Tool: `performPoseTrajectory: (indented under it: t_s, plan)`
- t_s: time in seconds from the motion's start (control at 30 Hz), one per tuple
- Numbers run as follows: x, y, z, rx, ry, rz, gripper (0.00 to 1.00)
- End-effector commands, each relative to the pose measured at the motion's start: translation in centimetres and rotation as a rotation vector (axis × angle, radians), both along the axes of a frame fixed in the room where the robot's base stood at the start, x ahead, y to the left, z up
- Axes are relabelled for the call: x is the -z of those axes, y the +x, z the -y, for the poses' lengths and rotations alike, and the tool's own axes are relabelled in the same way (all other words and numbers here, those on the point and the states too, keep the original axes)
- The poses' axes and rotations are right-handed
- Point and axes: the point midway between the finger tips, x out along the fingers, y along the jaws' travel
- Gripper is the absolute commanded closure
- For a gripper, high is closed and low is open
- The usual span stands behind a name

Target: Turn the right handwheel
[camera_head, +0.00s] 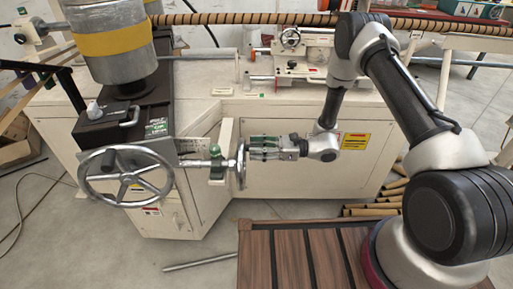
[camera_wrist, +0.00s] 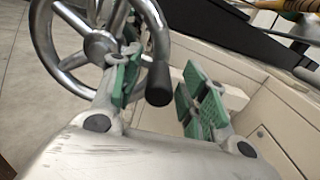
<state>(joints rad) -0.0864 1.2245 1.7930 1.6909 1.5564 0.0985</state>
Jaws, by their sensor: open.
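The right handwheel (camera_head: 240,168) is the smaller metal wheel, seen nearly edge-on in the head view on a shaft at the machine's front. In the wrist view its spoked wheel (camera_wrist: 98,46) fills the upper left, with a black handle (camera_wrist: 159,84) projecting toward the camera. My gripper (camera_head: 256,147) is at the right side of this wheel. In the wrist view my gripper (camera_wrist: 160,66) is open, with green-padded fingers on either side of the black handle. The left finger overlaps the wheel. I cannot tell whether either pad touches the handle.
A larger handwheel (camera_head: 125,176) stands to the left on the same machine. A grey cylinder with a yellow band (camera_head: 112,45) rises behind it. A wooden slatted platform (camera_head: 300,258) and cardboard tubes (camera_head: 375,210) lie low at right. Grey floor is open at front left.

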Motion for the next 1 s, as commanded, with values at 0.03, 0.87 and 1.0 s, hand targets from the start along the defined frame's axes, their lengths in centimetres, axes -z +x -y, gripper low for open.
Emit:
performPoseTrajectory:
  t_s: [0.03,0.87,1.0]
  plan:
    - [0.0,0.0,-0.19,0.0,0.0,0.0,0.56]
    - [-0.12,0.0,-0.27,0.0,-0.002,0.018,1.0]
    - [-0.5,0.01,-0.28,-0.001,-0.003,0.064,1.0]
